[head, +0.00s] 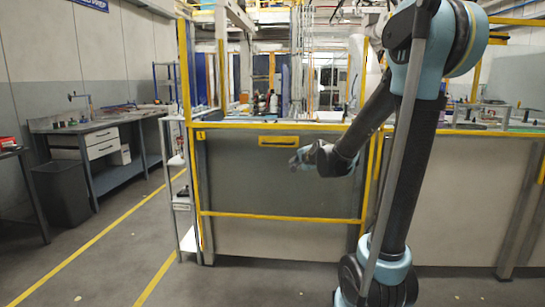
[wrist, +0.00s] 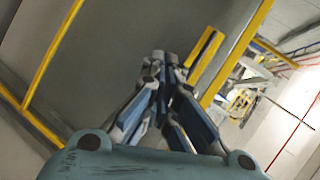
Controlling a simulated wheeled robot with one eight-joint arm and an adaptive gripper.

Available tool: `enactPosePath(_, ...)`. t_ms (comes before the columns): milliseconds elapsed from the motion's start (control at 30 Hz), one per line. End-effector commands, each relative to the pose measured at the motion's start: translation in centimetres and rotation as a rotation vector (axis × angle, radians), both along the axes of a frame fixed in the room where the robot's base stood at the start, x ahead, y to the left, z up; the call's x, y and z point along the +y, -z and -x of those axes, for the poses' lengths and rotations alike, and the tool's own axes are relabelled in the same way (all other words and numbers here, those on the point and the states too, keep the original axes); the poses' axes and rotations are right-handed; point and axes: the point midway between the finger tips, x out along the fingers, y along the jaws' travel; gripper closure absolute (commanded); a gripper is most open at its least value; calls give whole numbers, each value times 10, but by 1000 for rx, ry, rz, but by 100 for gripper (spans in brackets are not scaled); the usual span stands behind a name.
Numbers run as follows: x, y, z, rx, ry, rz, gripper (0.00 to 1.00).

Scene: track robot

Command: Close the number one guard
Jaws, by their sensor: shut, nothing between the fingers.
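The number one guard is a grey panel (head: 250,185) in a yellow frame, with a small yellow "1" plate (head: 201,135) at its upper left. Its yellow handle (head: 279,141) lies near the panel's top, just under the yellow rail. Above that rail the view into the cell is open. My gripper (head: 296,163) is in front of the panel, just below and right of the handle in the picture. In the wrist view my gripper (wrist: 165,58) has its fingers together and empty. The handle (wrist: 203,55) is right of the fingertips, apart from them in the picture. Exact depth is unclear.
A narrow shelf stand (head: 180,185) stands left of the guard. A workbench (head: 100,125) with drawers and a dark bin (head: 62,192) are further left. Yellow floor lines mark a clear aisle (head: 110,250). Another pale panel (head: 460,200) continues the cell wall to the right.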

Motion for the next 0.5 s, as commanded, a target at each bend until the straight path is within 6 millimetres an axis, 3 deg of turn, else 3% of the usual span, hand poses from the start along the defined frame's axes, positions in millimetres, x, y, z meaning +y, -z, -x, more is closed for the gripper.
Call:
enactPosePath(200,36,-12,-59,-68,85,-277,100)
enactPosePath(500,77,-13,-120,-140,180,-673,100)
